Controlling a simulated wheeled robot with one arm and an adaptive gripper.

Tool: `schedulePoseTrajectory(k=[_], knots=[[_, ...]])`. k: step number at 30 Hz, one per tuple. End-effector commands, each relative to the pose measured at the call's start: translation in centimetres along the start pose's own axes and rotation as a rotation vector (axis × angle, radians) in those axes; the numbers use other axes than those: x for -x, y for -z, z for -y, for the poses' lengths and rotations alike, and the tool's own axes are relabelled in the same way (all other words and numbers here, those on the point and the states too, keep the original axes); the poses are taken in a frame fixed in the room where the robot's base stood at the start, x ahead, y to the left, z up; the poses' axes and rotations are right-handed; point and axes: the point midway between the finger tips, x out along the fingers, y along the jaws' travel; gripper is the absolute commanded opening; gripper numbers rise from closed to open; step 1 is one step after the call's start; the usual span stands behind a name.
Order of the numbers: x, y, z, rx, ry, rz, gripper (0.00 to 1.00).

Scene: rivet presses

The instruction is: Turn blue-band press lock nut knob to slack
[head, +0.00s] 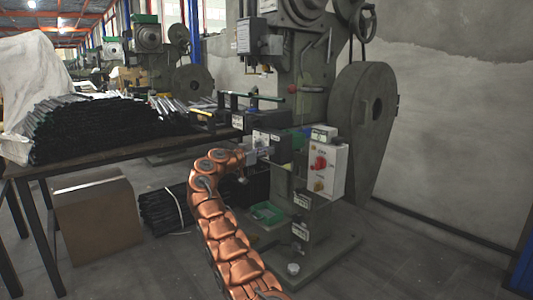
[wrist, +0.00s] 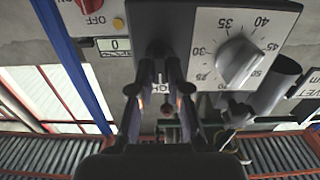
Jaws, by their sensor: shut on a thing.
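The grey press (head: 305,90) stands right of centre in the head view, and my gripper (head: 258,150) reaches the boxes on its front. In the wrist view my gripper (wrist: 160,62) has its dark fingers close together at a small dark part (wrist: 156,48), which I take for the lock nut knob. The fingertips hide most of it, so its turn position cannot be read. A round grey dial knob (wrist: 239,62) on a white scale plate (wrist: 212,22) is just to the right, apart from the fingers. I cannot make out a blue band on the press.
A white control box (head: 325,168) with a red button sits right of my gripper. A table (head: 100,155) piled with dark bars stands to the left, with a cardboard box (head: 95,220) beneath. A small label reading 0 (wrist: 115,44) is left of the fingers.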

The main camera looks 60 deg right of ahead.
Motion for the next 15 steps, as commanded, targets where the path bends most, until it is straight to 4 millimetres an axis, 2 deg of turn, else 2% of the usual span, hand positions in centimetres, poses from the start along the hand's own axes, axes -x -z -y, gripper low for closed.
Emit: schedulePoseTrajectory(k=[8, 15], knots=[[0.06, -0.19, 0.04, 0.135, 0.000, -0.001, 0.00], [0.16, -0.06, 0.17, 0.320, 0.001, 0.000, 0.00]])
